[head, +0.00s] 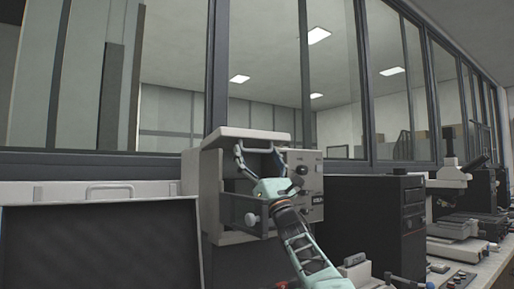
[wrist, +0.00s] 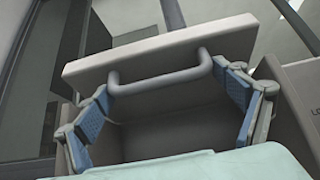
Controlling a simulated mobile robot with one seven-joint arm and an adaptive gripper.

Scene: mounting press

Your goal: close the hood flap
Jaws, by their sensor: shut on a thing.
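The hood flap (head: 247,133) is a pale panel at the top of the grey mounting press (head: 217,240). It stands raised, with the press's dark opening below it. In the wrist view the flap (wrist: 140,55) spans the upper middle and carries a grey bar handle (wrist: 165,81) on its face. My gripper (head: 258,152) is at the flap's front edge, from below. In the wrist view my gripper (wrist: 164,84) has its two blue-padded fingers at either end of the handle, shut on it. The flap's hinge is hidden.
A control panel with a knob (head: 302,170) is on the press's right. A black computer case (head: 412,215) and a microscope (head: 452,172) stand further right. A dark panel with a pale handled lid (head: 110,192) is at left. Windows stand behind.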

